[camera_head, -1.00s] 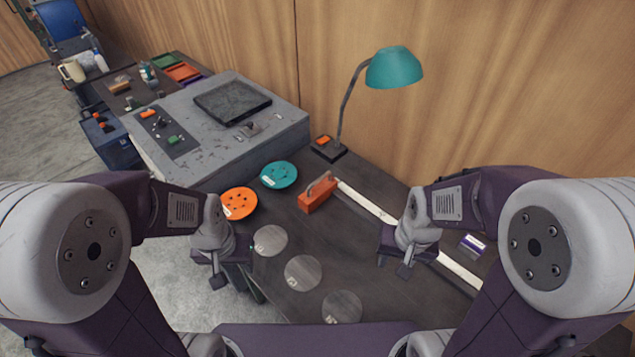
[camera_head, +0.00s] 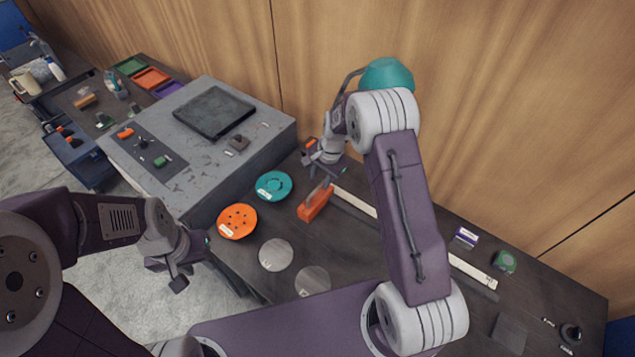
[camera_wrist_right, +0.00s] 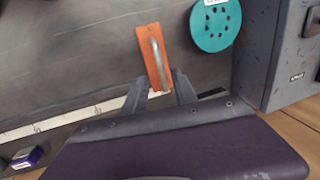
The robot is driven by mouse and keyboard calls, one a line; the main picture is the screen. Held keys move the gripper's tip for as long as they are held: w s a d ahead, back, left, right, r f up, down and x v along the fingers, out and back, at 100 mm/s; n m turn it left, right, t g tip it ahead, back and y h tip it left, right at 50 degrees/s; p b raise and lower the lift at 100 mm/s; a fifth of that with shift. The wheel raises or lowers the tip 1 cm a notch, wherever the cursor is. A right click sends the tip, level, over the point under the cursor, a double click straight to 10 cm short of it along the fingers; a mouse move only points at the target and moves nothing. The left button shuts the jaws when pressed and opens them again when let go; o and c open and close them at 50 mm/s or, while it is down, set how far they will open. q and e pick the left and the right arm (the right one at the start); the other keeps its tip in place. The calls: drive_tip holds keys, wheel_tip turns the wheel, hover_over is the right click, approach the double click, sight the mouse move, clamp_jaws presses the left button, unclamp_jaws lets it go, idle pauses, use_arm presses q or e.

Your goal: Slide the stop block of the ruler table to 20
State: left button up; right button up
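The orange stop block (camera_head: 314,206) with its grey handle stands at the left end of the white ruler strip (camera_head: 470,270). In the right wrist view the block (camera_wrist_right: 148,45) and the ruler (camera_wrist_right: 62,117) also show; the ruler's numbers are not readable. My right gripper (camera_head: 324,176) is above and behind the block. In the right wrist view its two fingers (camera_wrist_right: 158,84) are apart, either side of the near end of the block and handle; I cannot see contact. My left gripper (camera_head: 178,270) hangs left of the table, away from the block; its finger gap is unclear.
A teal disc (camera_head: 273,186) and an orange disc (camera_head: 237,221) lie left of the block. The teal lamp (camera_head: 388,74) stands behind my right arm. A purple box (camera_head: 466,236) and green item (camera_head: 504,262) sit beside the ruler's right part.

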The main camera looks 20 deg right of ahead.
sight(318, 187)
drive_tip(key=f, duration=0.1)
drive_tip(key=w+f, duration=0.1)
drive_tip(key=f, duration=0.1)
drive_tip(key=f+p, duration=0.1)
drive_tip(key=shift+w+a+f, duration=0.15)
drive_tip(key=shift+w+a, duration=0.05)
drive_tip(key=shift+a, duration=0.05)
drive_tip(key=shift+s+d+f, duration=0.1)
drive_tip(key=shift+s+d, duration=0.1)
drive_tip(key=shift+s, duration=0.1)
drive_tip(key=shift+a, duration=0.15)
drive_tip(key=shift+c, duration=0.5)
drive_tip(key=shift+w+f, duration=0.1)
drive_tip(key=shift+w, duration=0.1)
clamp_jaws()
drive_tip(key=shift+w+r, duration=0.15)
drive_tip(key=shift+r, duration=0.05)
